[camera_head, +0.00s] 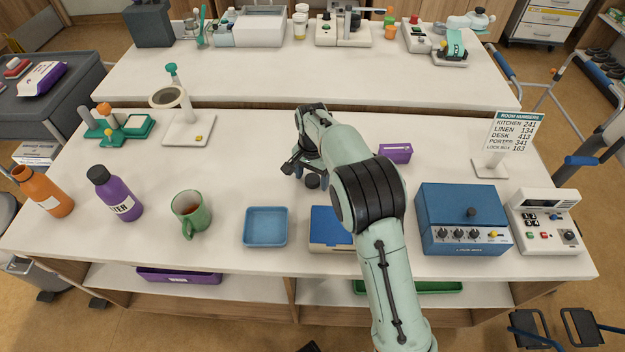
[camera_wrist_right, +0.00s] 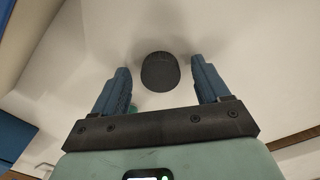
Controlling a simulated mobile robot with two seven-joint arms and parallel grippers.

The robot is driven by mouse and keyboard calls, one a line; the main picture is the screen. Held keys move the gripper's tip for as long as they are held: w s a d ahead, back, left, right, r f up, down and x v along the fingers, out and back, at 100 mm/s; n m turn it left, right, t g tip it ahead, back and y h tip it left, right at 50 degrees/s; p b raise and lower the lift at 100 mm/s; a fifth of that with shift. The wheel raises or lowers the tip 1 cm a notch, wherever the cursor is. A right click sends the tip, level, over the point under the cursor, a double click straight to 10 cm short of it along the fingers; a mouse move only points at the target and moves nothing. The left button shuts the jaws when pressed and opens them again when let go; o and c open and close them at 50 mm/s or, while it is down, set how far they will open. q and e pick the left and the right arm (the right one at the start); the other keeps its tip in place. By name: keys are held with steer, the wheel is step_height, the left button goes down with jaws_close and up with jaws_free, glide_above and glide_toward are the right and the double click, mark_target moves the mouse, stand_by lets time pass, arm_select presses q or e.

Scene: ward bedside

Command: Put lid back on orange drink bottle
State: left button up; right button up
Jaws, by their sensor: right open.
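The orange drink bottle (camera_head: 46,193) stands at the far left of the near table, and I see no dark cap on its top. A small dark round lid (camera_head: 312,181) lies on the table near the middle. It also shows in the right wrist view (camera_wrist_right: 160,72), between and slightly beyond the fingertips. My right gripper (camera_head: 291,168) is open, its fingers on either side of the lid with gaps, holding nothing. In the right wrist view, my right gripper (camera_wrist_right: 160,70) shows both blue fingers. My left gripper is not in view.
A purple bottle with a dark cap (camera_head: 116,195) and a green mug (camera_head: 190,213) stand between the orange bottle and a blue tray (camera_head: 265,227). A blue-and-white box (camera_head: 328,229) and purple box (camera_head: 395,153) flank my right arm. A blue device (camera_head: 463,220) stands right.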

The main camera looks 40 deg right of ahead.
mark_target(312, 179)
steer(key=c, duration=1.1)
steer(key=shift+r, duration=0.1)
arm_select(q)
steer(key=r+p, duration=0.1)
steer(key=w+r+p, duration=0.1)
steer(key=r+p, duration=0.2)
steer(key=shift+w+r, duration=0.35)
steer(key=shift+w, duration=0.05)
arm_select(e)
step_height(312, 179, up, 20)
